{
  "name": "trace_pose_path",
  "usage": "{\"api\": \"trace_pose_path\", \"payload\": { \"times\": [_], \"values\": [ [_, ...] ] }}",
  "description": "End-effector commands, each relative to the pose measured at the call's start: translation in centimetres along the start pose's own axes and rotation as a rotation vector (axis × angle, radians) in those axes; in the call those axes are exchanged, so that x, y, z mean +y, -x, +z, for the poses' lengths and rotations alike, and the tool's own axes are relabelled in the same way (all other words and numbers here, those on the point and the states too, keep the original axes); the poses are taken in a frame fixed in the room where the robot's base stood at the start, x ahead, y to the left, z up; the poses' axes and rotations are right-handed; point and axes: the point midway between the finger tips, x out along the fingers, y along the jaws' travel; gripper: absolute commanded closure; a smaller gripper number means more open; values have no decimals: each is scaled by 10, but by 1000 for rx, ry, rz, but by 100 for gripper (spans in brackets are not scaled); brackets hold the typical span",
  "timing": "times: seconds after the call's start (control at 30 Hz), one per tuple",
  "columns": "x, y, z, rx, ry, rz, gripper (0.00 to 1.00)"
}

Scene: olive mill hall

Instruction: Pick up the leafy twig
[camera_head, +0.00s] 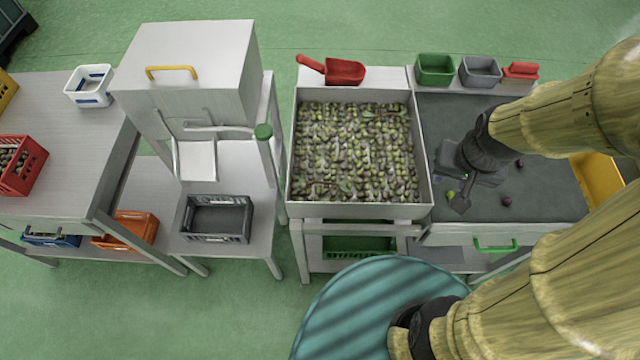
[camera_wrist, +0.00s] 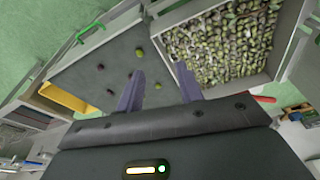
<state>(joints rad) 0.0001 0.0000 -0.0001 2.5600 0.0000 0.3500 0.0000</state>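A wide tray (camera_head: 424,190) is full of green and dark olives. Leafy, twig-like bits show among the olives, one near the tray's back right (camera_head: 385,114) and one near its front (camera_head: 327,186); they are small, and I cannot tell which is the leafy twig. My gripper (camera_head: 455,192) is over the dark sorting surface, right of the tray. In the wrist view its two fingers (camera_wrist: 159,88) are apart with nothing held between them.
The dark surface (camera_head: 560,190) carries a few loose olives (camera_head: 506,201). Behind stand a red scoop (camera_head: 345,71), a green bin (camera_head: 435,69), a grey bin (camera_head: 480,71) and a red object (camera_head: 521,72). A yellow bin (camera_head: 597,180) is at the right. A metal machine (camera_head: 190,65) stands left.

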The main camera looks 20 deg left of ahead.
Motion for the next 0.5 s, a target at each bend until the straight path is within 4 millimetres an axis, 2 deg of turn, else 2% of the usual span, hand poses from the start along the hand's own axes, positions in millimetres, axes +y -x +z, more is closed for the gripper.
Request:
{"api": "trace_pose_path", "payload": {
  "times": [0.17,0.27,0.37,0.5],
  "values": [
    [1,-3,-5,11,13,6,63],
    [4,-12,-20,43,60,24,63],
    [6,-29,-49,109,151,45,63],
    [-3,-62,-102,239,340,40,63]
  ]
}}
